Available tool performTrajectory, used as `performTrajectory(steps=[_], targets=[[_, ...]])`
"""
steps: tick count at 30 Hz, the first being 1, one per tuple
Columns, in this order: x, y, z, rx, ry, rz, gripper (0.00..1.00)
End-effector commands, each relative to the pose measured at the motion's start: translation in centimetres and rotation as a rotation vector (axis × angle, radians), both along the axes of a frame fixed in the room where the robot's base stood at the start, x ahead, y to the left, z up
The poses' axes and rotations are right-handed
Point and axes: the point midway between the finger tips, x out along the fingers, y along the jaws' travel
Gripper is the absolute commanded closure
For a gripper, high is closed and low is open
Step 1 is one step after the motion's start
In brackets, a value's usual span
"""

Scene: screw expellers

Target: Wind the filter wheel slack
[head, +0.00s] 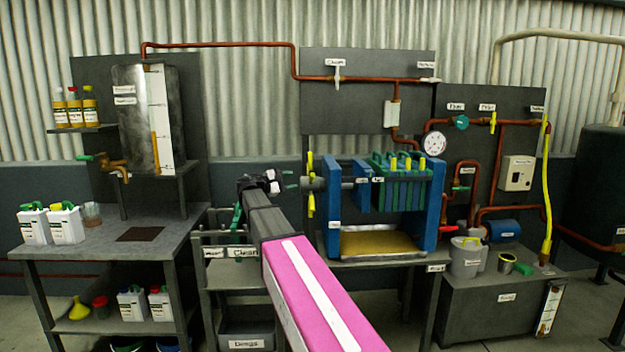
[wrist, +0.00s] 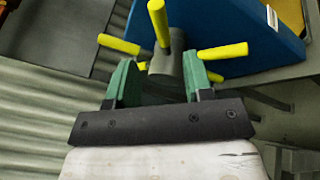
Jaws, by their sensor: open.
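The filter wheel (head: 311,186) is a grey hub with yellow spokes at the left end of the blue filter press (head: 334,205). In the wrist view the wheel's hub (wrist: 166,66) shows between and beyond the fingertips, with yellow spokes up, left and right. My gripper (head: 290,180) is just left of the wheel in the head view. Its green fingers are apart, with nothing held between them; they also show in the wrist view (wrist: 160,80). The right spoke passes close behind the right fingertip; I cannot tell whether they touch.
Green plates (head: 402,180) sit in the press above a yellowish tray (head: 380,243). A grey rack (head: 228,280) stands below my arm. A bench (head: 100,240) with white jugs is at the left. Copper pipes and a pump (head: 503,230) are at the right.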

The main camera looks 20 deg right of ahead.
Motion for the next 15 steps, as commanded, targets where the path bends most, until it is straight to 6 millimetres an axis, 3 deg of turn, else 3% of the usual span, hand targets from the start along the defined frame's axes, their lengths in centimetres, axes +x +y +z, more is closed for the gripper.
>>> performTrajectory(steps=[15], targets=[[1.4, -7.8, -0.1, 0.001, 0.0, -0.002, 0.53]])
